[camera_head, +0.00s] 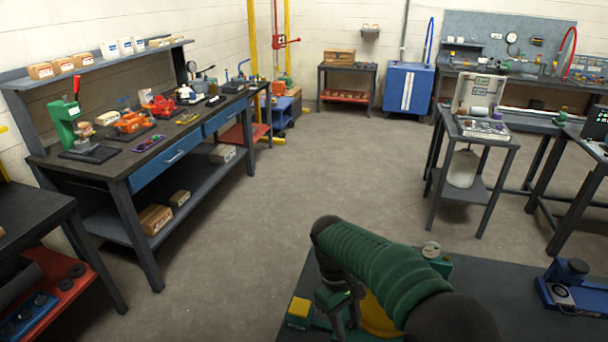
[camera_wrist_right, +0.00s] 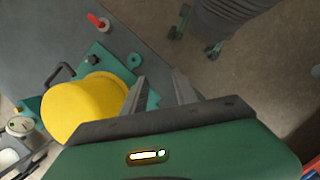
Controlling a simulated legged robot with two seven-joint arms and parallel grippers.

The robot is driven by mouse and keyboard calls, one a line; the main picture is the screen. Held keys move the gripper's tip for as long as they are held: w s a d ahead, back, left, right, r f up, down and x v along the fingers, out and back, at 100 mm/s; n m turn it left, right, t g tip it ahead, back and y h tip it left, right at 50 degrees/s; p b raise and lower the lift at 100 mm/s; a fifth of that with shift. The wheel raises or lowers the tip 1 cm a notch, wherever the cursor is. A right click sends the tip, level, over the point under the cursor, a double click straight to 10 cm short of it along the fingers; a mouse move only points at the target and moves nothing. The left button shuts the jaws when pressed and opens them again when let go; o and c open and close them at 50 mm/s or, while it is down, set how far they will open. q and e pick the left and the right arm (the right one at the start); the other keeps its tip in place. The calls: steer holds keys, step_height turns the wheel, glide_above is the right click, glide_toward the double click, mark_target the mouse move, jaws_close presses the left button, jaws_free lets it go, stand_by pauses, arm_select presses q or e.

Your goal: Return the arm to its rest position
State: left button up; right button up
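My right arm reaches over the dark front table (camera_head: 500,290) in the head view. My right gripper (camera_head: 343,318) hangs at its end, beside a yellow cylinder (camera_head: 378,318) that the arm partly hides. In the right wrist view, the two fingers of my right gripper (camera_wrist_right: 161,85) are apart, with nothing between them. There the yellow cylinder (camera_wrist_right: 85,108) stands on a green base (camera_wrist_right: 100,62) left of the fingers and outside them. My left gripper does not show in the head view.
A green block with a yellow top (camera_head: 299,311) sits at the table's left end. A blue device (camera_head: 572,285) stands at the right. Left is a workbench (camera_head: 135,165) with tools; behind is a small table (camera_head: 490,138). The floor (camera_head: 330,160) between is clear.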

steer(key=s+d+f+m+t+y, duration=0.1)
steer(key=s+d+f+m+t, duration=0.1)
steer(key=s+d, duration=0.3)
steer(key=s+d+f+m+t+y, duration=0.1)
steer(key=s+d+m, duration=0.4)
steer(key=s, duration=0.5)
steer(key=shift+f+m+t, duration=0.3)
steer(key=shift+f+t, duration=0.55)
steer(key=shift+t, duration=0.15)
steer(key=shift+o, duration=0.5)
